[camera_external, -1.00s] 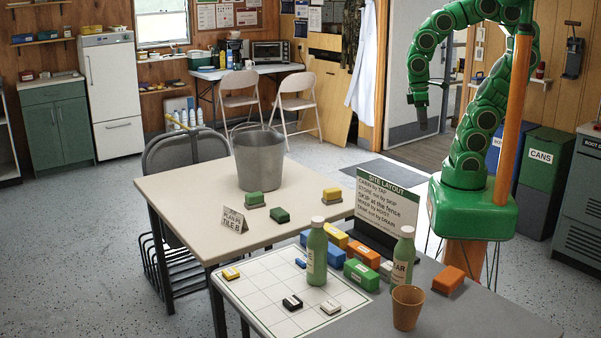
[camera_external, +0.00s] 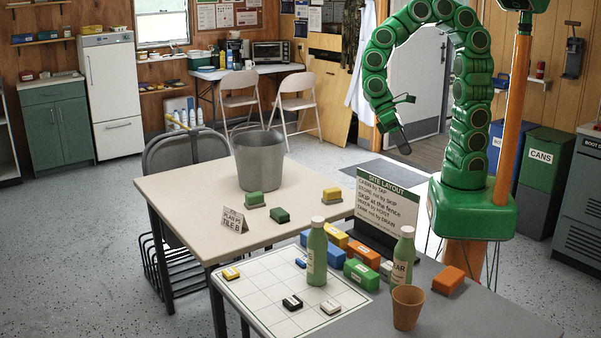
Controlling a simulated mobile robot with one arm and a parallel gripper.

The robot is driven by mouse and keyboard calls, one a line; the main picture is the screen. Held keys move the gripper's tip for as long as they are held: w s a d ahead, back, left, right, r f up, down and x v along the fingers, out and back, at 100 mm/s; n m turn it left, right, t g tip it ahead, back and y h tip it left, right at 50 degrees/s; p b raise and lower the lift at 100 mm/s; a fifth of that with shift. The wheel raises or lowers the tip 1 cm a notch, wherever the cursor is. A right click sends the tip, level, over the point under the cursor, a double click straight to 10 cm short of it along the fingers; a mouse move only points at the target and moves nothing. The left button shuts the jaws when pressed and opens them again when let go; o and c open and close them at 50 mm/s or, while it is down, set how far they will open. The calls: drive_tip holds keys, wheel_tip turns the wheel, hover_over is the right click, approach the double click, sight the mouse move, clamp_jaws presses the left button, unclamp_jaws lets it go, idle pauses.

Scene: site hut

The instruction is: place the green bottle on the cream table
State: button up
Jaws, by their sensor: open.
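Two green bottles with pale caps stand upright on the grey table (camera_external: 470,318). One green bottle (camera_external: 317,255) stands at the right edge of the white grid sheet. The other green bottle (camera_external: 403,258) stands further right, with a label ending in "AR", partly behind a brown cup. The cream table (camera_external: 190,192) is behind and to the left of the grey table. My gripper (camera_external: 408,125) is open and empty, in the air above and behind the sign, well away from both bottles.
On the cream table are a metal bucket (camera_external: 259,160), small blocks and a "TILE B" card (camera_external: 234,219). The "SITE LAYOUT" sign (camera_external: 386,208), colored blocks (camera_external: 362,274) and the brown cup (camera_external: 407,307) crowd around the bottles. The cream table's front left is clear.

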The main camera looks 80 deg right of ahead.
drive_tip(key=w+a+f+m+g+y, duration=0.1)
drive_tip(key=a+f+m+g+y, duration=0.1)
drive_tip(key=a, duration=0.5)
drive_tip(key=w+a+f+m+g+y, duration=0.1)
drive_tip(key=w+a+f, duration=0.1)
drive_tip(key=a, duration=0.5)
drive_tip(key=m+g+y, duration=0.1)
drive_tip(key=m+y, duration=0.1)
drive_tip(key=m, duration=0.2)
approach(408, 229)
drive_tip(key=s+a+f, duration=0.1)
drive_tip(key=shift+m, duration=0.3)
drive_tip(key=shift+x, duration=4.3)
drive_tip(key=shift+w+f, duration=0.1)
drive_tip(key=shift+f, duration=0.05)
drive_tip(key=shift+c, duration=0.3)
clamp_jaws()
